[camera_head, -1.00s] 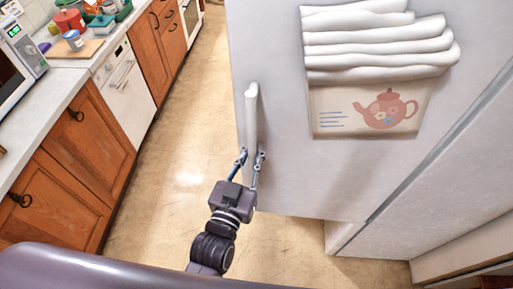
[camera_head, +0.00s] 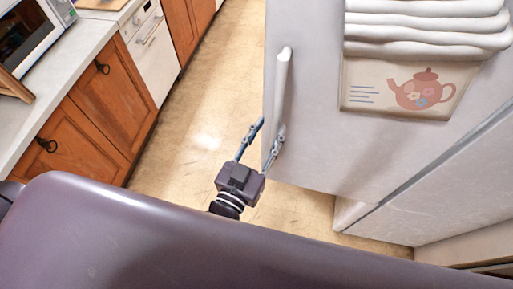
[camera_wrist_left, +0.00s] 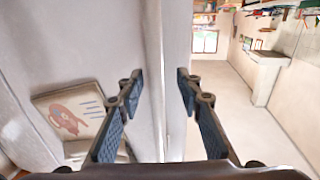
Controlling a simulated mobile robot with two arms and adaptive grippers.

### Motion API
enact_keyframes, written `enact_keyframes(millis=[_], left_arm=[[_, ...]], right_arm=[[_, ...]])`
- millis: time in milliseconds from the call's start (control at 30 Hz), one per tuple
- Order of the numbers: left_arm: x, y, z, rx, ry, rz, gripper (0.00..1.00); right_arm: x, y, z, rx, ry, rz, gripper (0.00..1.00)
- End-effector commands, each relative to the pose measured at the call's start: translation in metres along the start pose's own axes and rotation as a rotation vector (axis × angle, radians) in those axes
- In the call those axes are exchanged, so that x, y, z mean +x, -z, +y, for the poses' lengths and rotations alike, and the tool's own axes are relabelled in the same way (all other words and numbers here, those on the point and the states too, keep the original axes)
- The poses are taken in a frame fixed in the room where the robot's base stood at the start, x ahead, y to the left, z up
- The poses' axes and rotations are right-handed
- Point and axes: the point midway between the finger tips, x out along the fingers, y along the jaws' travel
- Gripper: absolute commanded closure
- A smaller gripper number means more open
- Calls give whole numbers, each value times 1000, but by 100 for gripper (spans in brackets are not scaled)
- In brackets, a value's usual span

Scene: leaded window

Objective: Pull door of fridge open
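The fridge door (camera_head: 330,150) is pale grey and fills the right half of the head view. Its upright white bar handle (camera_head: 283,80) is near the door's left edge. My left gripper (camera_head: 269,127) is open near the handle's lower end. Its right finger overlaps the handle's lower end in the picture, and its left finger is off to the left over the floor. In the left wrist view the open fingers (camera_wrist_left: 160,92) stand on either side of a pale upright strip, with no clear contact. I cannot tell how far the door is open. My right gripper is not in view.
A teapot picture (camera_head: 418,92) and a stack of white folds (camera_head: 430,25) are on the door. Wooden cabinets (camera_head: 95,125), a white oven (camera_head: 152,40) and a microwave (camera_head: 30,38) line the left. The tan floor (camera_head: 215,95) between is clear.

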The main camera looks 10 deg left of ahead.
Motion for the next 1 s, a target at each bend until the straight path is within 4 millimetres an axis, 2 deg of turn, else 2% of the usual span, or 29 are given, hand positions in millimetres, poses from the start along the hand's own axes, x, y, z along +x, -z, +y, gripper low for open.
enact_keyframes(millis=[33, 200, 400, 767, 833, 933, 967, 1000], left_arm=[[-13, -2, 0, 0, -1, -6, 67], [-44, -1, -1, 0, 0, -4, 67], [-67, -1, -2, 0, 1, -2, 67], [-74, 0, -2, 0, 2, 2, 67], [-73, 0, -2, 0, 2, 1, 71], [-73, -18, 1, 0, -6, -23, 82], [-73, -30, 2, 0, -12, -39, 86], [-73, -52, 5, 1, -21, -71, 90]], right_arm=[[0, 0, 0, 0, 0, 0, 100], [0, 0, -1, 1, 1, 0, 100], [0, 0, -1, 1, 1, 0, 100], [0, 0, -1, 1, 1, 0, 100], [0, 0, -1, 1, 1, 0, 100], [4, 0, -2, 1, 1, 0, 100], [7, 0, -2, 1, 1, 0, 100], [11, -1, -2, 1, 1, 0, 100]])
